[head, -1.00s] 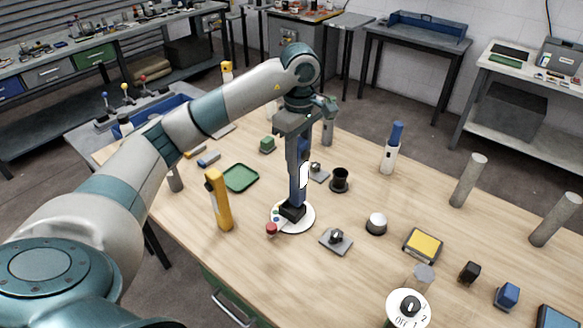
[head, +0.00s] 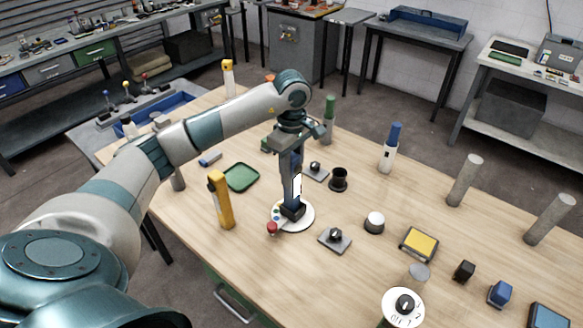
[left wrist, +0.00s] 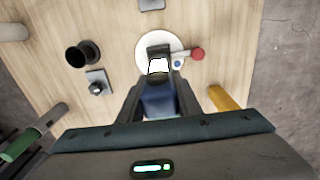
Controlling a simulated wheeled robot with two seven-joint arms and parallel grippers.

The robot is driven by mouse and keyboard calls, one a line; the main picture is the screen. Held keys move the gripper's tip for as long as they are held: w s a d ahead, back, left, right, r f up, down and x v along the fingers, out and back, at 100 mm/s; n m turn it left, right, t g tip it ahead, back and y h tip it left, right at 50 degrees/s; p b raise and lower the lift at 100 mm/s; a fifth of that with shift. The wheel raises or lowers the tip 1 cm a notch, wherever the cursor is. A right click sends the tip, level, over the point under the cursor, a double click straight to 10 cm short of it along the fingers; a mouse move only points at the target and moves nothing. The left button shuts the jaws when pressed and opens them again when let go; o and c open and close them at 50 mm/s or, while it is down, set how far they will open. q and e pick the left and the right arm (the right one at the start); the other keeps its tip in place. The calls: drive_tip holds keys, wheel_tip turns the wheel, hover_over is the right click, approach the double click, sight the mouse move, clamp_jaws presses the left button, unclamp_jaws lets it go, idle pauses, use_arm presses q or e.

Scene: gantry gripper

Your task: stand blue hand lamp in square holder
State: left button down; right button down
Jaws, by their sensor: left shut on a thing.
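The blue hand lamp (head: 297,187), with a white lit panel on its side, is upright in my left gripper (head: 290,172). The gripper is shut on the lamp from above. The black square holder (head: 293,212) sits on a white round plate (head: 306,219). The lamp's lower end meets the holder and seems to be in its opening; how deep it sits is hidden. In the left wrist view the blue lamp (left wrist: 160,100) lies between the fingers, in line with the dark holder (left wrist: 158,50). My right gripper is not in view.
A red knob (head: 272,228) sits beside the holder. A yellow lamp (head: 221,203) stands to the left, near a green tray (head: 241,177). A black round cup (head: 339,179) and a grey plate with a knob (head: 335,239) lie to the right. Bare tabletop lies in front.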

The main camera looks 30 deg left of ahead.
use_arm(q)
drive_tip(key=shift+f, duration=0.15)
drive_tip(key=shift+f, duration=0.1)
drive_tip(key=c, duration=1.3)
unclamp_jaws()
drive_tip(key=shift+r, duration=0.2)
drive_tip(key=shift+r+b, duration=0.2)
drive_tip(key=shift+b, duration=0.15)
wheel_tip(320, 180, up, 9)
drive_tip(key=b, duration=0.3)
drive_tip(key=shift+r, duration=1.2)
